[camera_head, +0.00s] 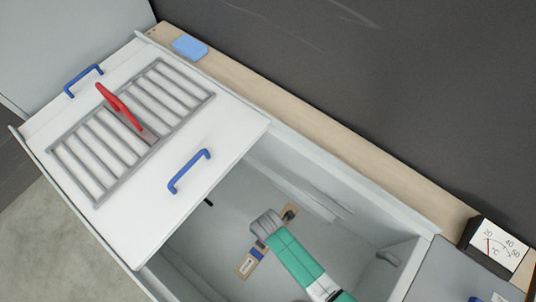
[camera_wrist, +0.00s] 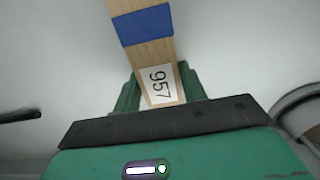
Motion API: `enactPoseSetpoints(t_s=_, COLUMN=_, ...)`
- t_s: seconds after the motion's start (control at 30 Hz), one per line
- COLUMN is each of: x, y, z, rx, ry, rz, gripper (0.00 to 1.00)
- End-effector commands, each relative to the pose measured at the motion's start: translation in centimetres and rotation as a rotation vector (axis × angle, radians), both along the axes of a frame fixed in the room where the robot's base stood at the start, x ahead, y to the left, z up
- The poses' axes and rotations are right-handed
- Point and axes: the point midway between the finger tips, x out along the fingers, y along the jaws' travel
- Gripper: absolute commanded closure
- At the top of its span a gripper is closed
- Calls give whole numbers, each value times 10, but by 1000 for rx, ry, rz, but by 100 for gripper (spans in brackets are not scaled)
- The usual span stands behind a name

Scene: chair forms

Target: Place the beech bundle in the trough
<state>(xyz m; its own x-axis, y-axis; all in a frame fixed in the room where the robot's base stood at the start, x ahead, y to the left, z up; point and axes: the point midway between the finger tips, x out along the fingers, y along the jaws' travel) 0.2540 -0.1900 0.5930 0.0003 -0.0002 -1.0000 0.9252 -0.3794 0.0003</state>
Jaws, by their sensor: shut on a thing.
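The beech bundle (camera_wrist: 151,55) is a pale wooden piece with a blue band and a white label reading 957. In the wrist view its labelled end lies between the green fingers of my gripper (camera_wrist: 160,88), which is shut on it. In the head view the bundle (camera_head: 246,266) shows low inside the open part of the white trough (camera_head: 205,240), partly hidden by my green and grey arm. I cannot tell whether it touches the trough floor.
A white lid (camera_head: 225,125) with a grey grate, a red lever (camera_head: 119,106) and blue handles covers the trough's left part. A wooden ledge (camera_head: 330,135) runs behind, with a blue block (camera_head: 189,47) on it. A dial gauge (camera_head: 497,248) stands at right.

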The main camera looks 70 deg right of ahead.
Motion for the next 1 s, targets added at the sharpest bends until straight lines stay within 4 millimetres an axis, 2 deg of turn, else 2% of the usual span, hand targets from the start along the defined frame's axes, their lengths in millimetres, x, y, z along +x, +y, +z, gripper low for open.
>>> enactPoseSetpoints(t_s=0.03, x=0, y=0, z=0, rx=0, ry=0, rz=0, gripper=52)
enactPoseSetpoints(t_s=0.1, x=0, y=0, z=0, rx=0, ry=0, rz=0, gripper=39)
enactPoseSetpoints(t_s=0.13, x=0, y=0, z=0, rx=0, ry=0, rz=0, gripper=37)
enactPoseSetpoints(t_s=0.43, x=0, y=0, z=5, rx=0, ry=0, rz=0, gripper=37)
enactPoseSetpoints(t_s=0.57, x=0, y=0, z=32, rx=0, ry=-1, rz=0, gripper=37)
enactPoseSetpoints(t_s=0.8, x=0, y=0, z=93, rx=-2, ry=-1, rz=0, gripper=37)
enactPoseSetpoints(t_s=1.0, x=0, y=0, z=120, rx=0, ry=0, rz=0, gripper=37)
